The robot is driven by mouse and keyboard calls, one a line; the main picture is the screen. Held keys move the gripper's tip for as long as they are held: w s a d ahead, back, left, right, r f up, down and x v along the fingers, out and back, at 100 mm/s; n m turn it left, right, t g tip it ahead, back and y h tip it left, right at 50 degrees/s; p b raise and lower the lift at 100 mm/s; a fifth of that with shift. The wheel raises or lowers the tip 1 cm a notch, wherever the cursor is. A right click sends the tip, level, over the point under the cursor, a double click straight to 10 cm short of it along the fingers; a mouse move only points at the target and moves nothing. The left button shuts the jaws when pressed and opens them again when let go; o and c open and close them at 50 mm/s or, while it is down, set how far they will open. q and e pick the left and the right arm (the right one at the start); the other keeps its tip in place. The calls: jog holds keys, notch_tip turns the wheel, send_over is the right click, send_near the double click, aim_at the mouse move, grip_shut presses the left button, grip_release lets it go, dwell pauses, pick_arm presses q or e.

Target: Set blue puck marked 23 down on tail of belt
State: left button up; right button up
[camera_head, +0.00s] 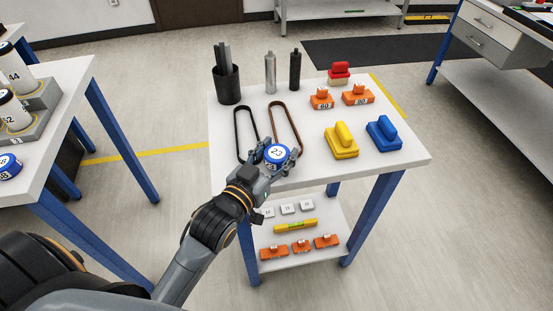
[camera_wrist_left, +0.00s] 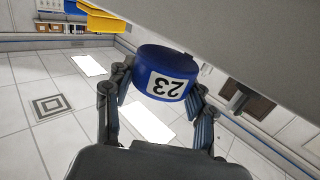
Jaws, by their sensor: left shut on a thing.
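The blue puck marked 23 (camera_head: 277,154) is held between the fingers of my left gripper (camera_head: 275,158), over the front edge of the white table. Its white label with the number faces up toward the head camera. In the left wrist view the puck (camera_wrist_left: 167,72) sits between the two fingertips (camera_wrist_left: 163,84), with the number upside down. Whether the puck touches the tabletop is hard to tell; it looks raised. I cannot make out a conveyor belt in either view. My right gripper is not in view.
The white table (camera_head: 310,173) carries a black loop (camera_head: 238,135), a brown loop (camera_head: 297,130), a dark cup (camera_head: 228,85), orange blocks, a yellow block (camera_head: 342,142) and a blue block (camera_head: 384,134). Another table (camera_head: 65,92) at left holds white cylinders and a blue puck (camera_head: 8,166).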

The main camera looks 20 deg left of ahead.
pick_arm(q)
jog(key=shift+f, duration=0.95)
jog(key=shift+f, duration=0.15)
jog(key=o, duration=1.2)
